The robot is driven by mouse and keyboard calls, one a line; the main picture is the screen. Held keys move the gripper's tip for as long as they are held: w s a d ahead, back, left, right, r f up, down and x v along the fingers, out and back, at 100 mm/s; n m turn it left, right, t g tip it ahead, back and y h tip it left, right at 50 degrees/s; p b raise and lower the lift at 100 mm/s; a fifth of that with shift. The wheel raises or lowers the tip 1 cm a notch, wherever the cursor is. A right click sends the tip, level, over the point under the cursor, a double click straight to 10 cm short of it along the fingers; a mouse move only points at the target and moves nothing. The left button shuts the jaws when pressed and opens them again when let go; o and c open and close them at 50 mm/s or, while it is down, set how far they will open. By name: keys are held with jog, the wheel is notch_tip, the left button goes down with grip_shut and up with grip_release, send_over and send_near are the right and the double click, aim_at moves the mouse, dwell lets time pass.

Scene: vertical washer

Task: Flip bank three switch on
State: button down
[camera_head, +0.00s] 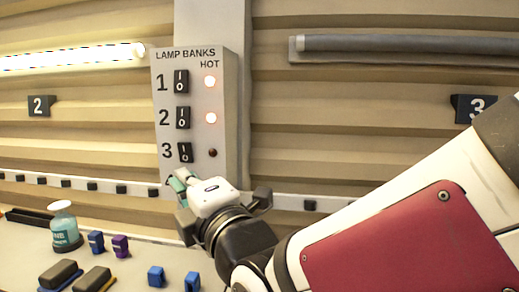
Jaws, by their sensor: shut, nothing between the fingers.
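The lamp bank panel (197,60) is a pale box on the wall, labelled "LAMP BANKS" and "HOT". My gripper (178,183) is just below the bank three switch, near the panel's lower edge. Its fingers are shut and empty. Whether it touches the panel cannot be told.
A lit lamp tube (70,57) hangs at the left, and an unlit grey tube (410,44) by sign 3 (477,108) at the right. A white rail (100,186) crosses the wall below. A bottle (64,228) and small blue and purple blocks stand on the bench.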

aim_at(180, 149)
jog(key=shift+w+d+p+x, duration=0.15)
jog(key=shift+w+d+x, duration=0.2)
jog(key=shift+x, duration=1.7)
jog(key=shift+w+d+p+x, duration=0.15)
jog(key=shift+w+d+x, duration=0.2)
jog(key=shift+x, duration=1.65)
jog(key=shift+w+d+p+x, duration=0.15)
jog(key=shift+w+d+x, duration=0.2)
jog(key=shift+x, duration=1.7)
jog(key=shift+r, duration=0.2)
jog(key=shift+w+d+r+m+h+p, duration=0.15)
jog(key=shift+w+r+m+h+p, duration=0.15)
jog(key=shift+r+m+h+p, duration=0.15)
jog(key=shift+f+g, duration=0.3)
jog(key=shift+s, duration=0.1)
